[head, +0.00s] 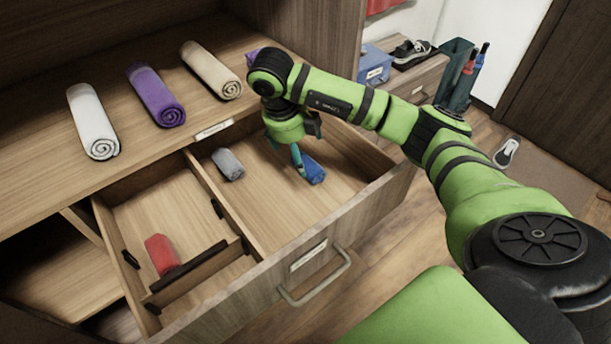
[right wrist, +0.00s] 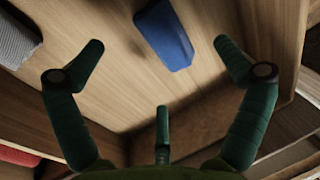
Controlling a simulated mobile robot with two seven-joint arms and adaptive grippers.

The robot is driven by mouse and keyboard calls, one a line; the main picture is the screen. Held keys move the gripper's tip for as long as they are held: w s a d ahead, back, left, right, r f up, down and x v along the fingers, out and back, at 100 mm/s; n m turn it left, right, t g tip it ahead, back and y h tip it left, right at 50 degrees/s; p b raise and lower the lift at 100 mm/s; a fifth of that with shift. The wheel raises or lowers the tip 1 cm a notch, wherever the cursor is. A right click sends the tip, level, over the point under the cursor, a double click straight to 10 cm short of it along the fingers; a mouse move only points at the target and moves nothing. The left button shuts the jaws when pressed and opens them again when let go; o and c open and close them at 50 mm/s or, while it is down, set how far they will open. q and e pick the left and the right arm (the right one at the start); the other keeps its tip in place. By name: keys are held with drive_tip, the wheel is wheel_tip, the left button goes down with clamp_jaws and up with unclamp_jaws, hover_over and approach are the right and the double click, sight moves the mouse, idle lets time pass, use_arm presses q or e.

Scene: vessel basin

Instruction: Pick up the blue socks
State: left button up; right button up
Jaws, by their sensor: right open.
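The blue socks (head: 315,171), a small rolled bundle, lie on the floor of the open drawer's right compartment. They also show in the right wrist view (right wrist: 163,36), at the top centre between two of my fingers. My right gripper (head: 297,152) reaches down into the drawer just beside and above the socks. Its dark green fingers are spread open and hold nothing. In the head view one finger overlaps the socks' edge, and I cannot tell whether it touches them. My left gripper is not in view.
Grey socks (head: 228,163) lie in the same compartment, near the divider. Red socks (head: 161,254) lie in the left compartment. The drawer's front wall (head: 352,217) and sides enclose the arm's space. Rolled white (head: 93,121), purple (head: 157,95) and beige (head: 211,70) towels rest on the shelf.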

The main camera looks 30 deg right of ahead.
sight(307, 168)
drive_tip(key=shift+s+d+f, duration=0.15)
drive_tip(key=shift+f, duration=0.55)
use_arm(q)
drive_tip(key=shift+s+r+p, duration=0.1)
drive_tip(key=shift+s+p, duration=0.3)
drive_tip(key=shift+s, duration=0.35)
use_arm(e)
drive_tip(key=shift+a+x, duration=0.2)
drive_tip(key=shift+x, duration=1.15)
drive_tip(key=shift+a+x, duration=0.15)
drive_tip(key=shift+x, duration=1.2)
drive_tip(key=shift+f, duration=0.1)
drive_tip(key=c, duration=1)
